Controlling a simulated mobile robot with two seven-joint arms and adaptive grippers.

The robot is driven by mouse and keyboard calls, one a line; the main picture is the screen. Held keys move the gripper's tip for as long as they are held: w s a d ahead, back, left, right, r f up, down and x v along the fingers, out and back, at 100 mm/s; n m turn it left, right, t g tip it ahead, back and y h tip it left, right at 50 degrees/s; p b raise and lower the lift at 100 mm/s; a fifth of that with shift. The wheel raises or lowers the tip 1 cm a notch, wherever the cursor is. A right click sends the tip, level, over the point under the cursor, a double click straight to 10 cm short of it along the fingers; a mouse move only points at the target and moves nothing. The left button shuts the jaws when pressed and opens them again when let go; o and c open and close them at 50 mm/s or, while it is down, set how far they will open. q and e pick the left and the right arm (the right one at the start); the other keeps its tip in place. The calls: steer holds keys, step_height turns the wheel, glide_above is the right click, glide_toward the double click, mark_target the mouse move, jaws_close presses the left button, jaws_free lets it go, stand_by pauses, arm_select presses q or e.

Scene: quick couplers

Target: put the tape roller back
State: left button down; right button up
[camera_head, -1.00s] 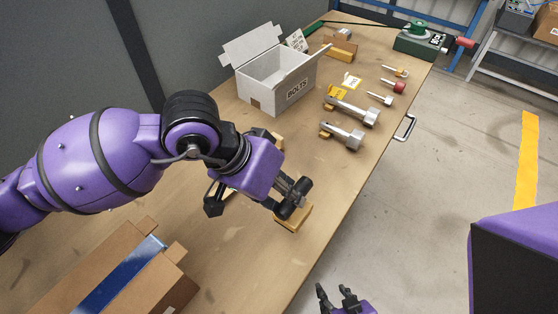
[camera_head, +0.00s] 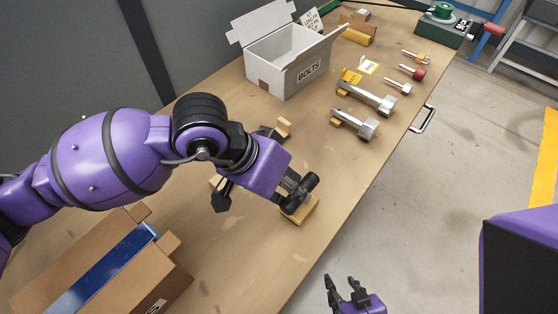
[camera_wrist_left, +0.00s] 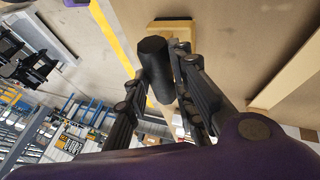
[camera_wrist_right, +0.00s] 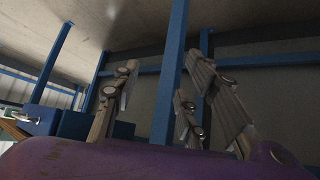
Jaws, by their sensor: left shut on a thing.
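My left gripper (camera_head: 294,190) is shut on a black cylindrical piece (camera_wrist_left: 154,62) that appears to be the tape roller. In the head view the black piece (camera_head: 308,183) sits just above or on a yellow block (camera_head: 298,213) near the table's front edge. In the left wrist view the yellow block (camera_wrist_left: 172,28) lies just beyond the cylinder; I cannot tell whether they touch. The rest of the roller is hidden by the fingers. My right gripper (camera_head: 345,286) is open and empty, off the table's front edge; its fingers stand apart in the right wrist view (camera_wrist_right: 160,95).
An open white BOLTS box (camera_head: 275,78) stands at the back. Large bolts (camera_head: 366,98) lie on the right of the table (camera_head: 250,260). A brown carton (camera_head: 150,285) with a blue inside is front left. A green device (camera_head: 437,30) is at the far end. The front middle is clear.

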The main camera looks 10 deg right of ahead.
arm_select(q)
steer(key=shift+s+a+f, duration=0.1)
steer(key=shift+a+f, duration=0.05)
steer(key=shift+f, duration=0.3)
steer(key=shift+s+a+f, duration=0.1)
steer(key=shift+f, duration=0.3)
steer(key=c, duration=1.8)
jaws_free()
steer(key=shift+o, duration=1.3)
steer(key=shift+w, duration=0.1)
steer(key=shift+o, duration=0.3)
steer(key=shift+w+d+r, duration=0.1)
arm_select(e)
steer(key=shift+w+d+f, duration=0.15)
steer(key=shift+w, duration=0.2)
arm_select(q)
steer(key=shift+r, duration=0.15)
